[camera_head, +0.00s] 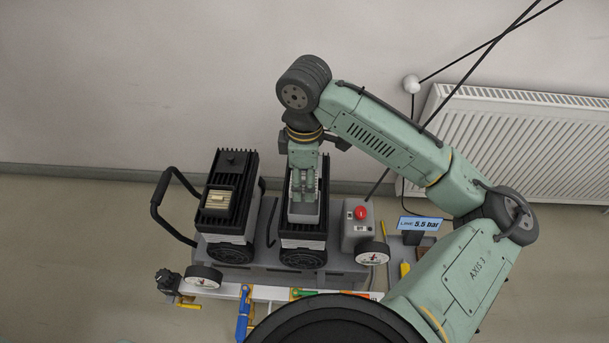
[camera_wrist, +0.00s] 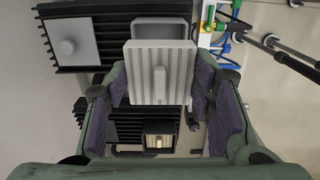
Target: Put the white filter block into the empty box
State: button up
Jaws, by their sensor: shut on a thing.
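The white filter block (camera_wrist: 140,75) is a ribbed, light plate with a raised grip in its middle. My gripper (camera_wrist: 161,83) has a finger on each side of it and is shut on it. The empty box (camera_wrist: 165,20) is a grey, open tray partly hidden behind the block in the wrist view. The block appears above it, but I cannot tell the height gap. In the head view my gripper (camera_head: 303,190) hangs over the middle black-finned unit (camera_head: 303,241), and my arm hides much of that spot.
The left finned unit (camera_head: 228,222) carries an open box (camera_head: 217,200) with a tan filter. A red button box (camera_head: 360,228), gauges, handles and coloured valves stand close by.

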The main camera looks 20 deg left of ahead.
jog(key=shift+f+b, duration=2)
jog(key=shift+f, duration=0.7)
jog(key=shift+f, duration=0.55)
jog(key=o, duration=1)
jog(key=shift+o, duration=0.2)
jog(key=shift+r, duration=0.1)
notch_tip(320, 180, up, 12)
